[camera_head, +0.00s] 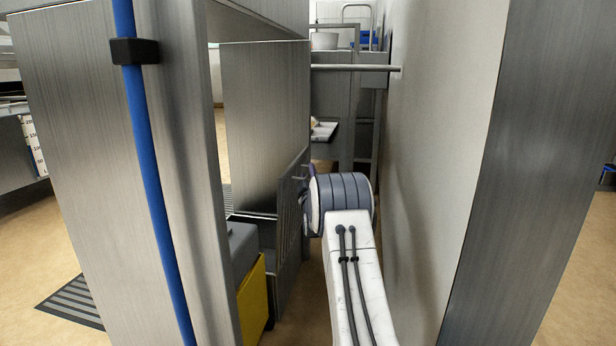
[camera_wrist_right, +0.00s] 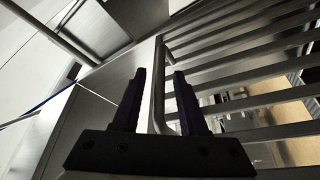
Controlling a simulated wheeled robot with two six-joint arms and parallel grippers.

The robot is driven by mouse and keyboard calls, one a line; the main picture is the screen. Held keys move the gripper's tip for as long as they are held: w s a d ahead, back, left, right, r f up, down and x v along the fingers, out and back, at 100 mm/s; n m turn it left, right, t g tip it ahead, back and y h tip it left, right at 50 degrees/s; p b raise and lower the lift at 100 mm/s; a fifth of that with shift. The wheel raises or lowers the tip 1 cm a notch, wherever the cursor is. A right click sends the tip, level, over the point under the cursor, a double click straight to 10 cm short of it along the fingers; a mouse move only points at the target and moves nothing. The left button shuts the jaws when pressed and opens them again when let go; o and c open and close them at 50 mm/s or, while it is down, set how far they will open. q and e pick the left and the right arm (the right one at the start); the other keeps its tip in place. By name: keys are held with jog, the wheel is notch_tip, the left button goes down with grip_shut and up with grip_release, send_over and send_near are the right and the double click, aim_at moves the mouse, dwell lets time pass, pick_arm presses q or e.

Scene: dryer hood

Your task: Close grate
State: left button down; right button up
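The grate (camera_head: 290,208) is a grey slatted metal panel. It stands swung out, seen nearly edge-on, to the left of my right arm in the head view. In the right wrist view its slats (camera_wrist_right: 235,75) fill the right side. A thin metal bar with bent ends, which looks like the grate's handle (camera_wrist_right: 158,92), runs between the two dark fingers of my right gripper (camera_wrist_right: 159,75). The fingers are apart, with gaps beside the bar. In the head view my wrist mostly hides this gripper (camera_head: 304,192). My left gripper is not in view.
A steel upright (camera_head: 110,180) with a blue hose (camera_head: 150,170) stands at the left. A pale wall (camera_head: 430,150) is close to my right arm, leaving a narrow gap. A yellow and grey object (camera_head: 253,285) sits low behind the upright. A steel panel (camera_head: 530,160) stands at right.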

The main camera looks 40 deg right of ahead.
grip_shut()
jog(key=shift+f, duration=0.1)
dwell(1.1)
